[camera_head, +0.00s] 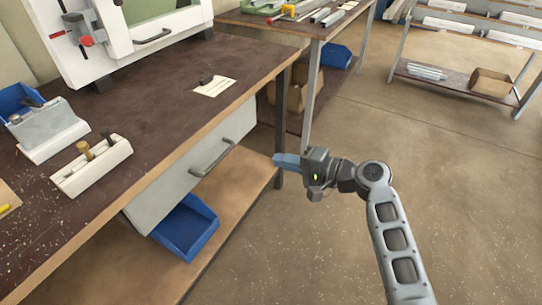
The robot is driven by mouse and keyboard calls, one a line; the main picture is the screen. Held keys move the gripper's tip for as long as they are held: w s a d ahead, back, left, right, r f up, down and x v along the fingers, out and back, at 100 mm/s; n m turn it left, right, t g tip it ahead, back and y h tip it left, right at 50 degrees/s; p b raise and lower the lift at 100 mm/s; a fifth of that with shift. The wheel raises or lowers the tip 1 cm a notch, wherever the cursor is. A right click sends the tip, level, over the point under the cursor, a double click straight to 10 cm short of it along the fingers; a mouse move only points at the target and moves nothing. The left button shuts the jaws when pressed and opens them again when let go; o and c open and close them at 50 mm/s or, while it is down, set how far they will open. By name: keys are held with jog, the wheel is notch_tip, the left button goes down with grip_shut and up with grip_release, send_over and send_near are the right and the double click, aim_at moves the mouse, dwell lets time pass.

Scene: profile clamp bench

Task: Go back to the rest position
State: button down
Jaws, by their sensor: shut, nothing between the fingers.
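My gripper (278,160) is in the camera_head view, near the middle, at the end of my grey arm that rises from the lower right. Its blue fingers point left, toward the front of the workbench (140,95). The fingers look shut with nothing between them. In the picture they lie just right of the drawer handle (213,158); I cannot tell the exact gap to the bench leg behind them.
A blue bin (186,228) sits on the bench's lower shelf. The benchtop holds a white block with knobs (92,165) and a light card (214,87). A second table (290,27) and a shelf rack (455,80) stand behind. The floor at right is clear.

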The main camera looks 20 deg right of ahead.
jog(key=s+d+f+h, duration=0.2)
jog(key=s+f+h, duration=0.15)
jog(key=s, duration=0.55)
jog(key=s+d+f+n+t+h, duration=0.1)
jog(key=s+d+f+h, duration=0.2)
jog(key=s, duration=0.6)
jog(key=s+f+h, duration=0.3)
jog(key=s+f, duration=0.1)
jog(key=s, duration=0.5)
jog(key=s+r+n+t+h+p, duration=0.1)
jog(key=s+r+n+t, duration=0.2)
jog(key=s+r, duration=1.7)
jog(key=n, duration=0.4)
jog(key=shift+d+n+h+p, duration=0.2)
jog(key=shift+n+h+p, duration=0.1)
jog(key=shift+n+h, duration=0.1)
jog(key=shift+r, duration=0.1)
